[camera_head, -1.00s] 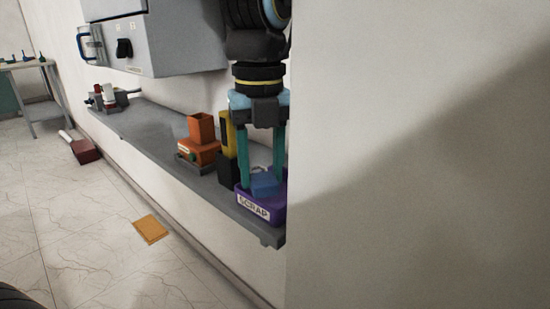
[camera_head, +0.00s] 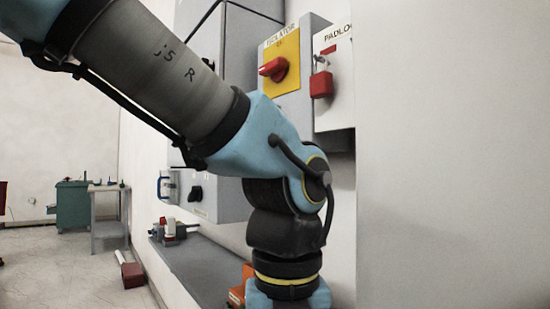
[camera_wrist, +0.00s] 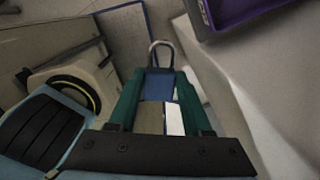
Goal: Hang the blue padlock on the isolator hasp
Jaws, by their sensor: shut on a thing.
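In the wrist view, my gripper (camera_wrist: 164,84) is shut on the blue padlock (camera_wrist: 158,88). The padlock's grey shackle (camera_wrist: 160,46) sticks out past the fingertips. In the head view the gripper and padlock are below the picture's edge; only my arm shows. The isolator (camera_head: 280,68) is a grey box with a yellow plate and a red rotary handle (camera_head: 272,68). I cannot make out its hasp clearly. My arm stands in front of and below the box, with the gripper apart from it.
A padlock board (camera_head: 334,80) with a red padlock (camera_head: 321,84) is right of the isolator. A grey shelf (camera_head: 200,268) runs below, with an orange object (camera_head: 238,296) on it. The purple scrap bin (camera_wrist: 238,14) shows in the wrist view. A pale wall (camera_head: 450,160) fills the right side.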

